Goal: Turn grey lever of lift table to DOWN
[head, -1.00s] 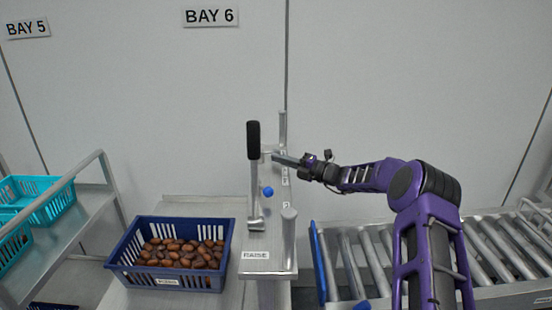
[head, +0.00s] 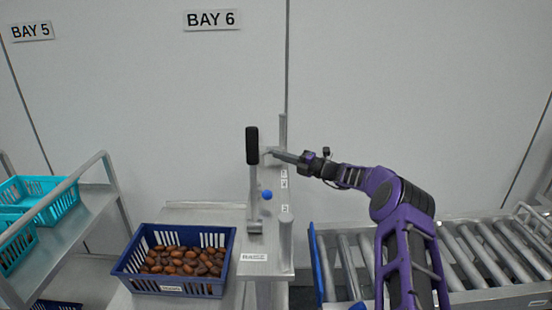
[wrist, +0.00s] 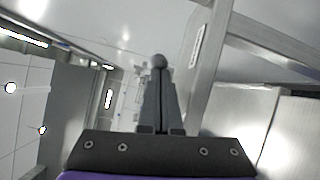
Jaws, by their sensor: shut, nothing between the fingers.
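The lift table's post and panel (head: 268,240) stand in the middle of the head view. A tall lever with a black grip (head: 252,146) stands upright on it, and a blue knob (head: 266,195) sits beside its shaft. My gripper (head: 274,154) reaches in from the right, fingers shut and empty, its tip close to a small grey lever part behind the black grip.
A dark blue crate of dates (head: 124,266) sits left of the post. A rack with turquoise crates (head: 62,205) stands at far left. A roller conveyor (head: 345,262) with a blue edge lies right, below my arm.

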